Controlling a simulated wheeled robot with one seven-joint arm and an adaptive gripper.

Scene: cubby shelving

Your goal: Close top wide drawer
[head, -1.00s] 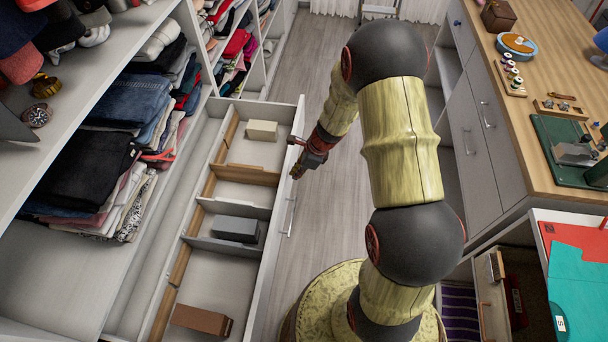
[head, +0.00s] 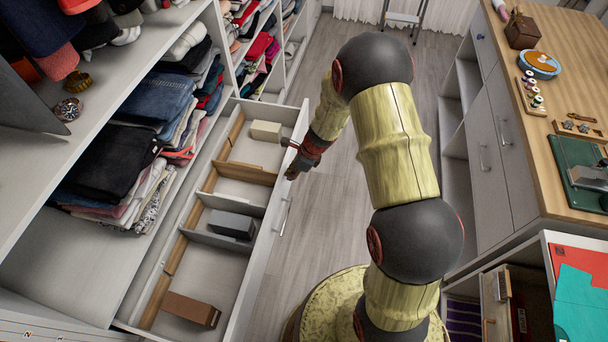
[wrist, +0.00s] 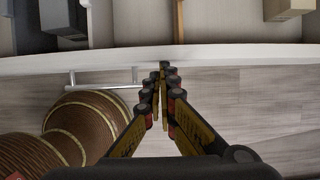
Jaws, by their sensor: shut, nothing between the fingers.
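The wide drawer (head: 247,292) is pulled out from the shelving on the left, below the folded clothes. Its front carries a bar handle (head: 285,217), which also shows in the wrist view (wrist: 100,88). Inside are dividers, a cream box (head: 266,130), a grey box (head: 232,224) and a brown box (head: 191,309). My gripper (head: 287,160) is at the outer side of the drawer front, toward its far end and beyond the handle. In the wrist view my gripper (wrist: 164,72) is shut and empty, its tips at the drawer front's edge; contact is unclear.
Folded clothes (head: 112,160) lie on the shelf above the drawer. A wooden-topped cabinet (head: 491,150) stands on the right, with an open drawer (head: 497,308) below at front right.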

